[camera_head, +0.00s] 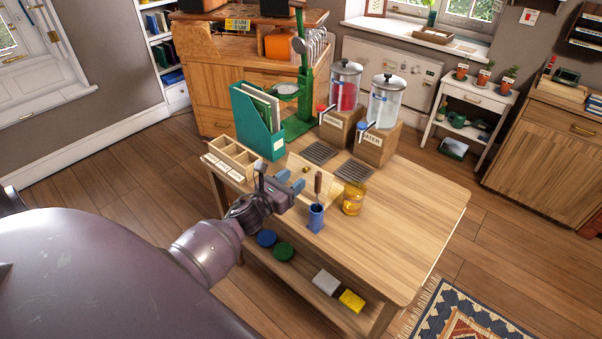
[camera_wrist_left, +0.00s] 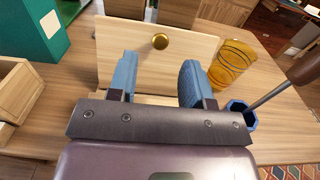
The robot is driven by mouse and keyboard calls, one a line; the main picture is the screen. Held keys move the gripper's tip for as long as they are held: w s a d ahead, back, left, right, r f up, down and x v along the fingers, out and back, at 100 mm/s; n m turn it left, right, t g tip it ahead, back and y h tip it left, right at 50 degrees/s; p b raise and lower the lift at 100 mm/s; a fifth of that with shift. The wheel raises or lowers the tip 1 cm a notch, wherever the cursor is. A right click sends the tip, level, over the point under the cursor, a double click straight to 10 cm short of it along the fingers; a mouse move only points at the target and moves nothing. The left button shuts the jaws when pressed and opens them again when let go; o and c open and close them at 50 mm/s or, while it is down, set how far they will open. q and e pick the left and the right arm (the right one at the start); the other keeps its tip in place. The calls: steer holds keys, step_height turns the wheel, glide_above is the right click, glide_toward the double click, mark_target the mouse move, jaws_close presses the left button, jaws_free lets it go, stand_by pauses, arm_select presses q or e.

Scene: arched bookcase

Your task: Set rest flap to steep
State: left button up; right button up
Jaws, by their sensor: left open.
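The rest flap looks to be the pale wooden panel (camera_head: 318,172) on the table, partly behind my left gripper. In the left wrist view the panel (camera_wrist_left: 190,58) has a round brass knob (camera_wrist_left: 160,41) near its upper middle. It appears tilted, but I cannot tell its exact angle setting. My left gripper (camera_head: 280,187) is open and empty in front of the panel. In the left wrist view its blue fingers (camera_wrist_left: 158,78) sit apart, with the knob beyond and between them. Their contact with the panel cannot be judged. My right gripper is not in view.
A blue cup (camera_head: 316,217) with a wooden-handled tool and an amber glass (camera_head: 353,199) stand right of the panel. A teal file holder (camera_head: 257,122) and wooden compartment box (camera_head: 233,159) stand left. Two dispensers (camera_head: 384,115) stand behind. The table's right side is clear.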

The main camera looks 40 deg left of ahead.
mark_target(304, 171)
arm_select(q)
steer(key=shift+w+d, duration=0.15)
steer(key=shift+w, duration=1.85)
jaws_close()
